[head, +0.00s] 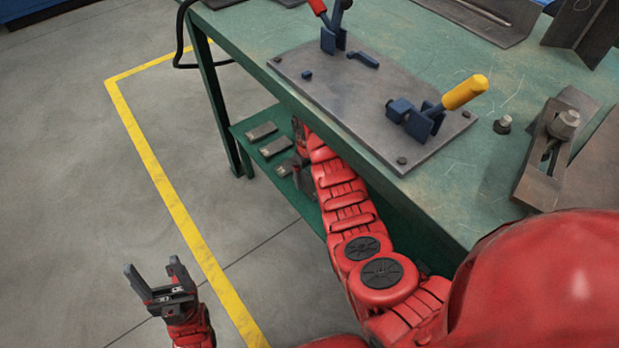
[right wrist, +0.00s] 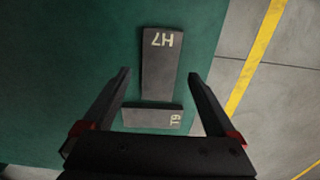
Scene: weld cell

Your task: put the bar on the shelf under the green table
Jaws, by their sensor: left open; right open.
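The green shelf (head: 322,222) is under the green table (head: 458,190). Several flat grey bars lie on it, among them one at the back (head: 261,131) and one in the middle (head: 275,147). In the right wrist view, a bar marked H7 (right wrist: 161,50) lies on the shelf, with another marked bar (right wrist: 150,118) crosswise near its end. My right gripper (right wrist: 160,75) is open above them, its fingers on either side of the H7 bar; I cannot tell its height. My right arm partly hides it in the head view (head: 302,180). My left gripper (head: 153,268) is open and empty, above the floor.
On the tabletop, a grey plate (head: 345,105) carries blue clamps with a red and a yellow handle (head: 465,92). A steel clamp block (head: 556,140) stands at the right. A table leg (head: 213,105) bounds the shelf's far end. The floor at left is clear, with yellow lines (head: 165,170).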

